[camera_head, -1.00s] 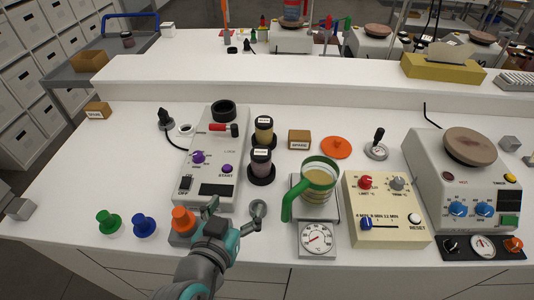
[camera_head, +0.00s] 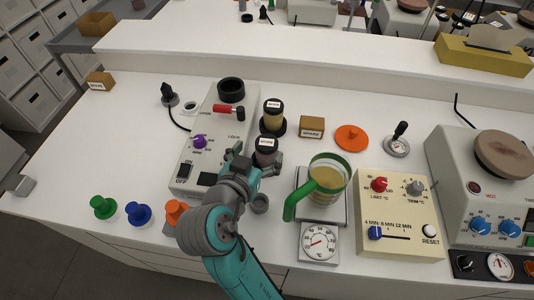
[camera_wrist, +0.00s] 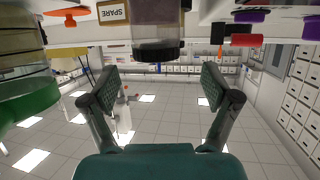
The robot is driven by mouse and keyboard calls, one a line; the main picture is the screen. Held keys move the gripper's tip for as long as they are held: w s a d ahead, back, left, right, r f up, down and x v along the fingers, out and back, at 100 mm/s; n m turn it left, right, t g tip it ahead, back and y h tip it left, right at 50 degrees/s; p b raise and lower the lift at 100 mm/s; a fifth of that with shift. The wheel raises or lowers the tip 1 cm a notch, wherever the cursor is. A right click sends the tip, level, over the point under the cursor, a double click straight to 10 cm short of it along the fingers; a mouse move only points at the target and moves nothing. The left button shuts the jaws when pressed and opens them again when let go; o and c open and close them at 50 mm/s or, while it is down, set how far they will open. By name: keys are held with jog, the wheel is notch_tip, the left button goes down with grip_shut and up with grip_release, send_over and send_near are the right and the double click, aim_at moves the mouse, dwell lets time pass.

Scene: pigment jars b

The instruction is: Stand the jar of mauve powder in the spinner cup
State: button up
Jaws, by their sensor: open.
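The jar of mauve powder (camera_head: 265,146), dark-lidded with a white label, stands on the bench right of the white spinner machine. In the wrist view the jar (camera_wrist: 156,30) appears upside down at the top middle. My gripper (camera_head: 258,162) is open at the near side of this jar, one finger to each side in the head view. In the wrist view my gripper (camera_wrist: 158,88) shows its fingers wide apart, with nothing held. I cannot tell whether a finger touches the jar. The spinner cup (camera_head: 231,88) is a black ring at the machine's far end.
A yellow-powder jar (camera_head: 273,116) stands in a black holder just behind. A green-handled jug (camera_head: 326,182) sits on a scale at right.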

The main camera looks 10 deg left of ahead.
aim_at(266, 144)
jog(key=shift+x, duration=2.6)
jog(key=shift+s+d, duration=0.1)
jog(key=shift+d, duration=0.1)
grip_shut()
jog(key=shift+r, duration=0.1)
